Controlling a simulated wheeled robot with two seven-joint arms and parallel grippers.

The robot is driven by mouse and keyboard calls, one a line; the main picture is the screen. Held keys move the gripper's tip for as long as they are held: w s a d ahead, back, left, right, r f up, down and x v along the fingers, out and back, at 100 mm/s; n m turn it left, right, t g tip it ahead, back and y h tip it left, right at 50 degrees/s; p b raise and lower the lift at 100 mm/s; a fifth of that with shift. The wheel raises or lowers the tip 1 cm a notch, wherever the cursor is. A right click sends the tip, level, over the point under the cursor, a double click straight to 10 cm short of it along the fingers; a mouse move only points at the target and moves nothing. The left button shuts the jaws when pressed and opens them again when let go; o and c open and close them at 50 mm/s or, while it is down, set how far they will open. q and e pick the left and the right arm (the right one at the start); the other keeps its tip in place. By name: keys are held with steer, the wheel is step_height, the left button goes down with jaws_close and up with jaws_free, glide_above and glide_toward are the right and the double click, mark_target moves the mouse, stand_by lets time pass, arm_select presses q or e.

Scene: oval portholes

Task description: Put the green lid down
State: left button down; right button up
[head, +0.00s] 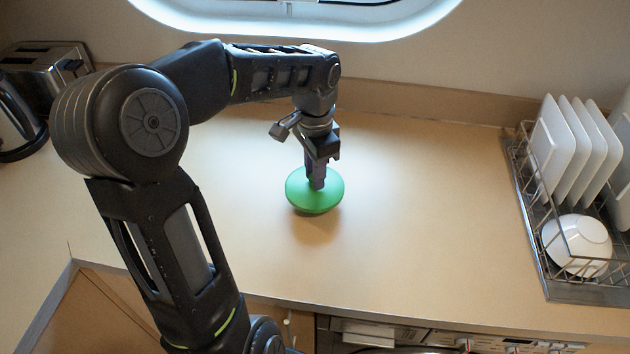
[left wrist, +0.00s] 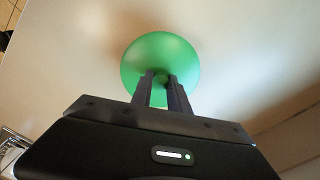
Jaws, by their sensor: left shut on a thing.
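The green lid (head: 314,199) is a round, smooth disc over the middle of the wooden counter. A soft shadow lies just below it, and I cannot tell for sure whether it touches the counter. My left gripper (head: 317,184) points down from above and is shut on the middle of the lid. In the left wrist view the lid (left wrist: 160,56) shows beyond the two dark fingers (left wrist: 162,84), which close at its centre; the grasped part is mostly hidden by them. My right gripper is in neither view.
The counter (head: 420,200) around the lid is clear. A wire dish rack (head: 530,200) with white plates (head: 575,135) and a white bowl (head: 577,245) stands at the right. A toaster (head: 45,62) and a kettle (head: 15,120) stand at the far left. An oval porthole (head: 300,22) is behind.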

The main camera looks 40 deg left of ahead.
arm_select(q)
steer(key=shift+f, duration=1.45)
steer(key=shift+f, duration=0.2)
steer(key=c, duration=1.3)
jaws_free()
steer(key=shift+r, duration=0.15)
step_height(320, 180, up, 12)
steer(key=shift+r, duration=0.1)
steer(key=shift+o, duration=0.6)
